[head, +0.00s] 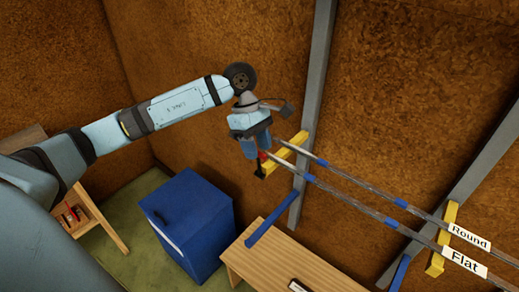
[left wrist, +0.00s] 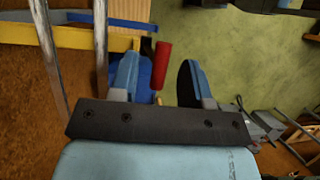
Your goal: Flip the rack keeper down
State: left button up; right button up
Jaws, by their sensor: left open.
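The red keeper handle (head: 262,156) is at the outer end of the yellow rack arm (head: 285,154), mostly covered by my left gripper in the head view. In the left wrist view the red handle (left wrist: 162,64) stands up between my open fingers, closer to the left finger, with a visible gap to the right one. My left gripper (head: 258,148) is open at the arm's end; I cannot tell whether a finger touches the handle. A small black piece (head: 259,172) shows just below the handle. My right gripper is not in view.
Long grey strips labelled Round (head: 469,237) and Flat (head: 464,262) lie across the rack arms, close to my left gripper. Grey posts (head: 316,85) stand against the brown wall. A blue cabinet (head: 187,222) and wooden bench (head: 285,262) are below. Green floor shows between.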

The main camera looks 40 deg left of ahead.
aim_at(259, 165)
pick_arm(q)
jog(key=shift+x, duration=1.25)
